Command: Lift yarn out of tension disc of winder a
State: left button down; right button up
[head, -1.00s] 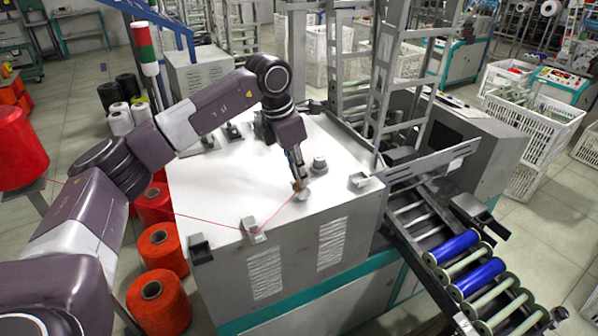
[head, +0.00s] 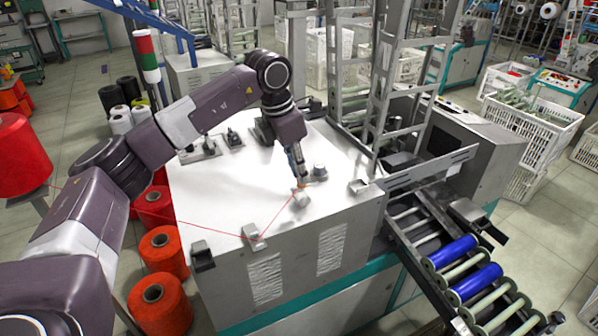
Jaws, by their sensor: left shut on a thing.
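Winder a is the machine with the white top (head: 215,190). My left gripper (head: 299,184) points down over the front right of that top, just above a small grey fitting (head: 301,198). It is shut, with the thin red yarn (head: 278,221) running to its fingertips; the pinch itself is too small to see clearly. The yarn comes from the left, bends at a grey bracket (head: 251,233) on the front edge, and rises to the gripper. I cannot tell whether the yarn touches the small fitting. My right gripper is not in view.
A round grey knob (head: 319,170) stands close right of the gripper. Red yarn cones (head: 160,304) line the left side. A metal ladder frame (head: 385,90) and a roller rack with blue bobbins (head: 474,282) stand on the right. The middle of the white top is clear.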

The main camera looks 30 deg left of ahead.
pick_arm(q)
jog(key=shift+r, duration=0.1)
jog(key=shift+w+p+v, duration=0.15)
jog(key=shift+p+v, duration=0.4)
jog(key=shift+v, duration=0.15)
jog(key=shift+w+p+v, duration=0.1)
jog(key=shift+p+v, duration=0.4)
jog(key=shift+v, duration=0.2)
jog(key=shift+d+r, duration=0.1)
jog(key=shift+d, duration=0.1)
